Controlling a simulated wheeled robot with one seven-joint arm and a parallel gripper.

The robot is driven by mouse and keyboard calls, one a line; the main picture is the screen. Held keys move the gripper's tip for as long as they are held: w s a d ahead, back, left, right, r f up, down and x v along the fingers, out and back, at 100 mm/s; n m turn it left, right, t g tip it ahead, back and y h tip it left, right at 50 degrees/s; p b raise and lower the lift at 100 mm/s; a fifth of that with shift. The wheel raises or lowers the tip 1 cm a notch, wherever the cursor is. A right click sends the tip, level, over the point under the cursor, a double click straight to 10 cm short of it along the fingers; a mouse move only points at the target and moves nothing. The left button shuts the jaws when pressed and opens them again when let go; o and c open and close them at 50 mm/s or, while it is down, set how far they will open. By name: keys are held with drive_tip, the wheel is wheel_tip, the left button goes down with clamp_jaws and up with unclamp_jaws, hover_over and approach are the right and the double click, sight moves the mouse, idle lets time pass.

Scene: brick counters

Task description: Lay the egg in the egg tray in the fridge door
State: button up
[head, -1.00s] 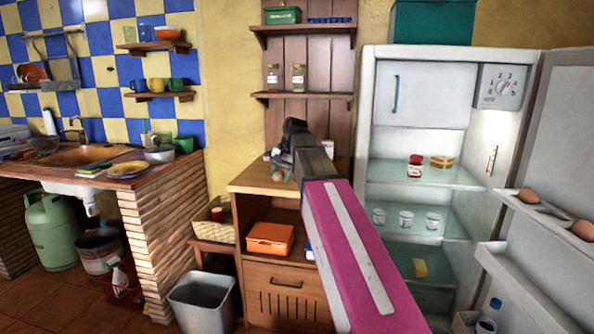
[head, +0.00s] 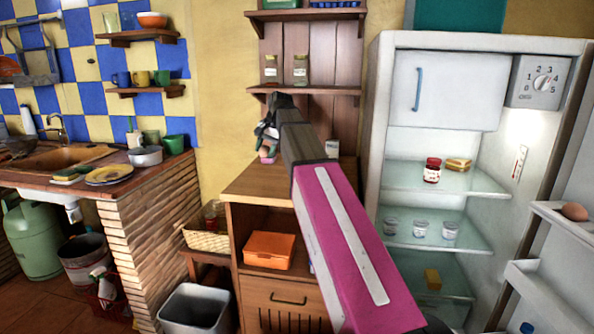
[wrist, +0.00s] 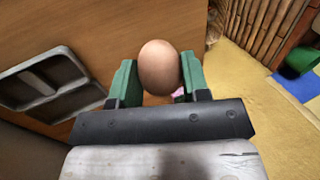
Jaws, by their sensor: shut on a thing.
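My gripper (wrist: 160,82) is shut on a brown egg (wrist: 159,67), with a green fingertip on each side of it in the wrist view. In the head view my gripper (head: 268,144) is above the back of the wooden cabinet top (head: 255,184); the egg is hard to make out there. The fridge (head: 446,144) stands open at the right. Its door (head: 575,183) carries a shelf (head: 556,215) with a brown egg (head: 575,211) on it. The rest of that shelf is cut off by the frame edge.
A small pink thing (head: 267,158) is by the gripper. A grey piece with two recesses (wrist: 48,77) is left in the wrist view. Wall shelves (head: 303,91) hang above the arm. A jar (head: 432,170) and cups stand inside the fridge.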

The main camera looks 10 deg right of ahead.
drive_tip(key=shift+w+d+m, duration=0.1)
drive_tip(key=shift+d+m, duration=0.05)
drive_tip(key=shift+m, duration=0.15)
hover_over(287, 177)
drive_tip(key=d, duration=0.1)
drive_tip(key=f, duration=0.6)
drive_tip(key=shift+s+d+f, duration=0.15)
drive_tip(key=shift+s+f, duration=0.1)
drive_tip(key=shift+f, duration=2.25)
drive_tip(key=o, duration=0.4)
drive_tip(key=shift+f, duration=0.1)
drive_tip(key=shift+c, duration=0.2)
